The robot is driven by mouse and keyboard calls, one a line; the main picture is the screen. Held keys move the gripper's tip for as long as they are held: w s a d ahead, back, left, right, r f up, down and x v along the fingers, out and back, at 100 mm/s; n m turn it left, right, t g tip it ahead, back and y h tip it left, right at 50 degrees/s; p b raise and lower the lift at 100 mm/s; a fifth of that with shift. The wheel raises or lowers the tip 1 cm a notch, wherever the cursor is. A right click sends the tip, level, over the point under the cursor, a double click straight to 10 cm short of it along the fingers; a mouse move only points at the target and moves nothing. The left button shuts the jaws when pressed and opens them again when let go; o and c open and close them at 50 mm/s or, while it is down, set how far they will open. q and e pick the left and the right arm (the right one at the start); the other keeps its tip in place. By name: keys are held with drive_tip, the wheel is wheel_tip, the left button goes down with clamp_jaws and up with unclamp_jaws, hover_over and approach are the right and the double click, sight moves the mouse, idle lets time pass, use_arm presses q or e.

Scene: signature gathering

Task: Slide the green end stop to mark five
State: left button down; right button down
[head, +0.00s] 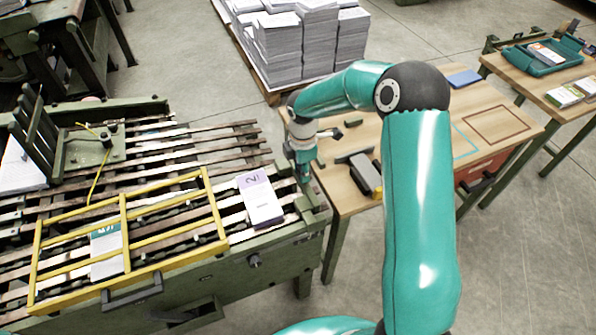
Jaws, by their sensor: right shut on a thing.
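The green end stop (312,212) sits at the right end of the slatted gathering machine (252,262), by its front right corner. My right gripper (304,181) points down there and is shut on the upper part of the stop. The fingertips are small in this view, and the mark numbers cannot be read. My left gripper is not in view.
A white and purple signature stack (261,203) lies on the slats just left of the stop. A yellow barred guard (126,232) covers another stack (106,250). A wooden table (405,150) with tools stands to the right.

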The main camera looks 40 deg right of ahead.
drive_tip(key=c, duration=0.9)
unclamp_jaws()
wheel_tip(320, 180, up, 12)
drive_tip(key=shift+f, duration=0.1)
